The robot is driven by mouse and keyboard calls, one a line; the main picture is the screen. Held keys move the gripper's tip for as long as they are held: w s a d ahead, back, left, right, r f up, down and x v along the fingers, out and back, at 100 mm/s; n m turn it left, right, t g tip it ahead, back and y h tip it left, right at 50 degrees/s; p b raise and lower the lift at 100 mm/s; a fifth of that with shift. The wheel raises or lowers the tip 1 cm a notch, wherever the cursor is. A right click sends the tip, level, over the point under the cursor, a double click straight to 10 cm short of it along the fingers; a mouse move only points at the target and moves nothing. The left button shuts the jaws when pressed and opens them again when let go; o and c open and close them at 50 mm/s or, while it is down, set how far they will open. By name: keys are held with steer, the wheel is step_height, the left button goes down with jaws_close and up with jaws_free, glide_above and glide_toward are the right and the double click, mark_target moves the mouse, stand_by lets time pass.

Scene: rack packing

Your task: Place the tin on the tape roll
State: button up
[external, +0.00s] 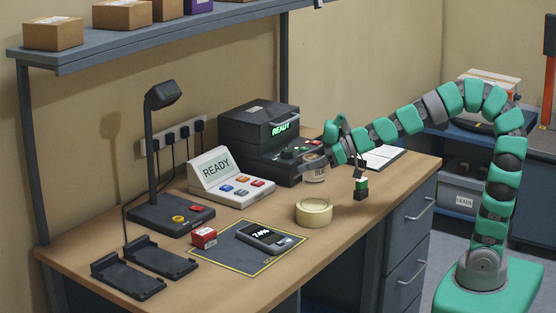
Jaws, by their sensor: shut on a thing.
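The tin (315,172) is a small tan can with dark lettering, of which only part shows. My gripper (318,157) is at the tin's upper part and is shut on it; the fingers are small and partly hidden. The tin is upright or nearly so. I cannot tell whether its base touches the desk. The tape roll (314,219) is pale yellow and lies flat on the desk in front of the tin, nearer the camera. Nothing is on the roll.
A black machine (258,128) and a READY console (213,167) stand to the left. A phone (264,235) and red box (204,237) are left of the roll. A clipboard (382,157) lies behind.

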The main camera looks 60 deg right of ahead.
mark_target(324, 168)
steer(key=shift+n+y, duration=0.3)
steer(key=s+d, duration=0.1)
steer(key=s, duration=0.1)
steer(key=s+d+b, duration=0.1)
steer(key=s, duration=0.2)
steer(key=s+d+b, duration=0.1)
steer(key=s+d, duration=0.1)
steer(key=s, duration=0.1)
steer(key=shift+r, duration=0.15)
steer(key=s+a+n+g+y+b, duration=0.1)
steer(key=s+g+b, duration=0.1)
steer(key=s, duration=0.7)
steer(key=w+a, duration=0.2)
steer(key=w, duration=0.2)
steer(key=w+a+f+p, duration=0.1)
steer(key=w+a, duration=0.1)
steer(key=w, duration=0.3)
steer(key=w+a, duration=0.2)
steer(key=w, duration=0.3)
steer(key=shift+w+a+f, duration=0.1)
steer(key=shift+a+f, duration=0.2)
steer(key=shift+f, duration=0.05)
step_height(324, 168, down, 4)
steer(key=shift+w+r+b, duration=0.1)
steer(key=shift+r+b, duration=0.1)
steer(key=shift+b, duration=0.5)
steer(key=shift+r, duration=0.1)
